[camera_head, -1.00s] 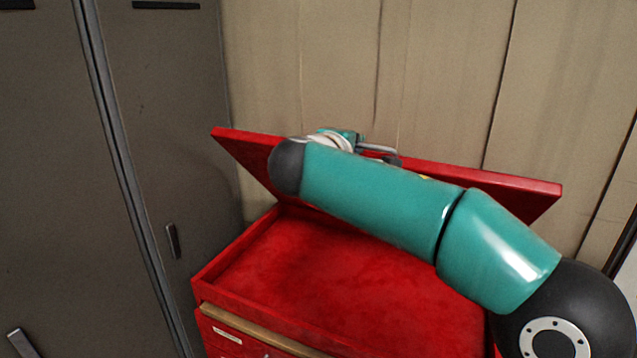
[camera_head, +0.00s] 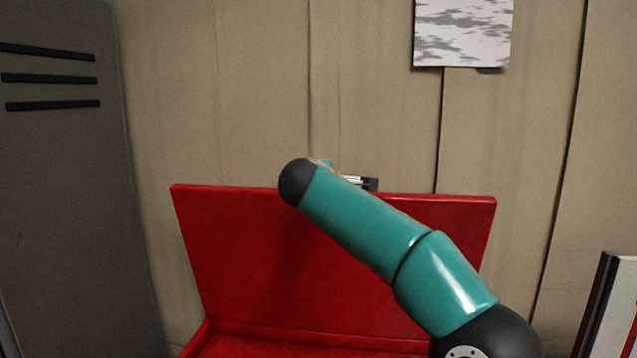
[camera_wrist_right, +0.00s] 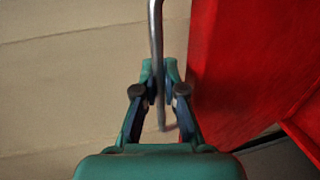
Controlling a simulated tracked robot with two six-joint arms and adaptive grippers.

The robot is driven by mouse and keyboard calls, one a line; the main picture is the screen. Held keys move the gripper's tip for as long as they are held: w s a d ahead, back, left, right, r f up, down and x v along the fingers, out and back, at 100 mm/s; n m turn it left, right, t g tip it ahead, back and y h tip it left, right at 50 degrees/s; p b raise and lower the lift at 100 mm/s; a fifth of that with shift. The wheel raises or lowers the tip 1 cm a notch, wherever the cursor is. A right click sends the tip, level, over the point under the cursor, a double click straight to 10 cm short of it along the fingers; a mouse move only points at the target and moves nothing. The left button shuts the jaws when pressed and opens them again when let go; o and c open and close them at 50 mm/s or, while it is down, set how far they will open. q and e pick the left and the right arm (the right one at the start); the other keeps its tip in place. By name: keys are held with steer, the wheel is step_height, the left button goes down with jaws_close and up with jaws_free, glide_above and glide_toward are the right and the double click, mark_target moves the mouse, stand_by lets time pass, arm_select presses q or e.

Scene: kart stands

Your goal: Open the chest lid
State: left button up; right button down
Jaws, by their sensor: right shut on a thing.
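The red chest lid (camera_head: 400,265) stands raised, close to upright, in the head view, with its inner face towards me. The open chest body (camera_head: 230,340) shows only its back inner edge at the bottom of the picture. My right arm reaches across the lid, and its wrist end is behind the lid's top edge, mostly hidden. In the right wrist view my right gripper (camera_wrist_right: 162,85) is shut on a thin metal handle bar (camera_wrist_right: 156,35) beside the red lid (camera_wrist_right: 235,70). My left gripper is in neither view.
A grey locker (camera_head: 65,190) stands to the left of the chest. A beige panelled wall (camera_head: 250,90) is behind the lid, with a grey-and-white sheet (camera_head: 463,32) on it. A dark-edged white object (camera_head: 612,305) is at the lower right.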

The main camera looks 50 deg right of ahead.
steer(key=shift+w+a+f, duration=0.15)
steer(key=c, duration=1.2)
jaws_free()
steer(key=shift+c, duration=0.2)
steer(key=shift+s+a, duration=0.25)
steer(key=v, duration=1.1)
